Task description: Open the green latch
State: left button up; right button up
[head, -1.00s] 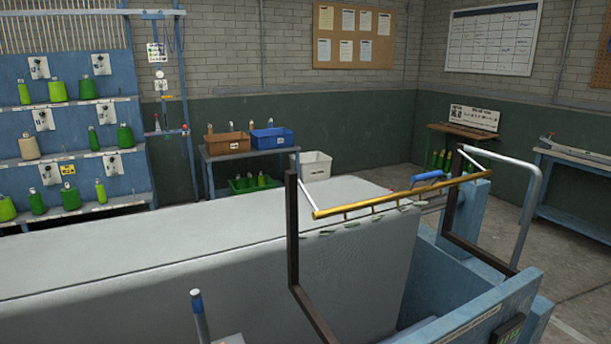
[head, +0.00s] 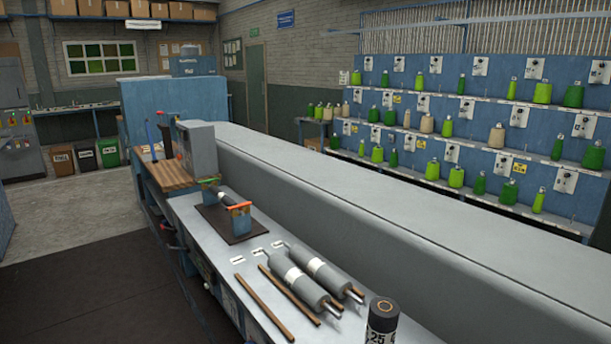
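No green latch can be made out for certain in the head view. A small stand (head: 228,222) on the grey bench has two short posts with orange-red and green parts on top, and a dark piece lies between them. The parts are too small to tell whether one is a latch, or whether it is open. Neither of my grippers is in view.
The long grey bench (head: 222,262) holds two grey rollers (head: 300,280), thin brown rods (head: 264,308) and a dark cylinder marked 25 (head: 382,322). A long grey covered body (head: 400,230) runs alongside. Dark floor (head: 90,270) at left is clear.

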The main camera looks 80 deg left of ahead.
aim_at(209, 181)
jog(key=u, duration=3.15)
jog(key=i+j+u, duration=0.1)
jog(key=i+j, duration=0.25)
jog(key=i, duration=0.4)
jog(key=i+j+u, duration=0.15)
jog(key=i, duration=0.6)
jog(key=i+j+u, duration=0.1)
jog(key=i+j, duration=0.2)
jog(key=i, duration=0.45)
jog(key=i+j+u, duration=0.15)
jog(key=i, duration=0.6)
